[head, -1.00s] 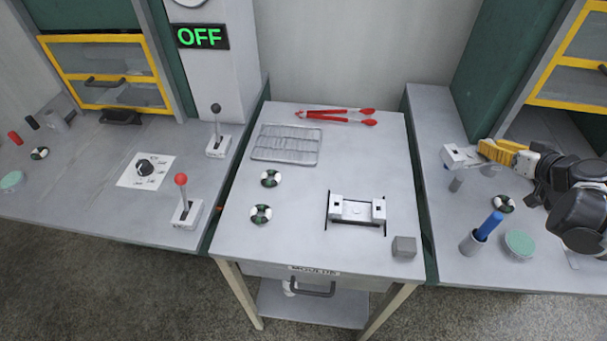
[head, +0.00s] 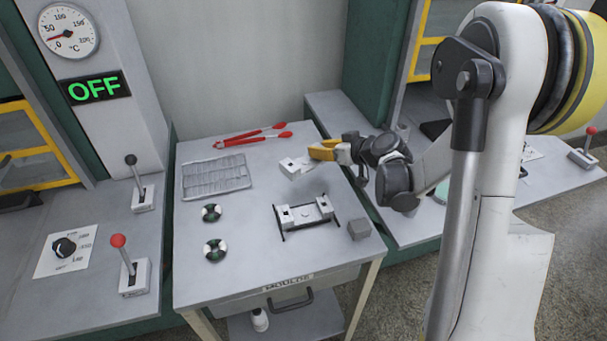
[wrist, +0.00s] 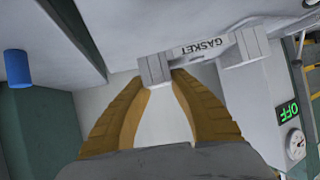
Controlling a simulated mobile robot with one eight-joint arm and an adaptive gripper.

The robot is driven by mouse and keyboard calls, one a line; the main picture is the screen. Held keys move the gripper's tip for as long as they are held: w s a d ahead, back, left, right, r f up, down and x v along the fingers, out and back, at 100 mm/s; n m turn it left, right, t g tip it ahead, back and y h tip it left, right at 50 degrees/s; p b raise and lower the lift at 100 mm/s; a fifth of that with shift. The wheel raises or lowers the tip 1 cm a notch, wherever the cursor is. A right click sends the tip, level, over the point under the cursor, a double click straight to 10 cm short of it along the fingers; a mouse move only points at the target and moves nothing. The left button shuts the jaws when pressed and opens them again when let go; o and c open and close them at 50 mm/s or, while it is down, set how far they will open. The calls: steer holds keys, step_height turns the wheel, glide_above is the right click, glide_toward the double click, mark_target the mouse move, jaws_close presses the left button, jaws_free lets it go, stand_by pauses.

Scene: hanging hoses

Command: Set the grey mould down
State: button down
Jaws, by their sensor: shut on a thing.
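My gripper (head: 316,156) is shut on the pale grey mould (head: 294,167), near the back right of the middle table (head: 335,267). In the wrist view the fingertips (wrist: 165,78) close on one end block of the mould (wrist: 153,67). A bar marked GASKET joins it to a second block on the right. I cannot tell whether the mould touches the tabletop; its underside is hidden. A similar pale two-block piece (head: 305,213) sits between dark slots toward the front right of the table.
Bare tabletop lies between the rack and the slotted piece.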

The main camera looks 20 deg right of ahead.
mark_target(308, 158)
steer(key=a+f, duration=0.1)
steer(key=a, duration=0.1)
steer(key=a+f+b, duration=0.1)
steer(key=a, duration=0.1)
steer(key=shift+f, duration=0.3)
step_height(308, 158, down, 4)
steer(key=shift+b, duration=1.2)
steer(key=shift+r, duration=0.15)
steer(key=c, duration=1.2)
jaws_free()
steer(key=shift+s, duration=0.1)
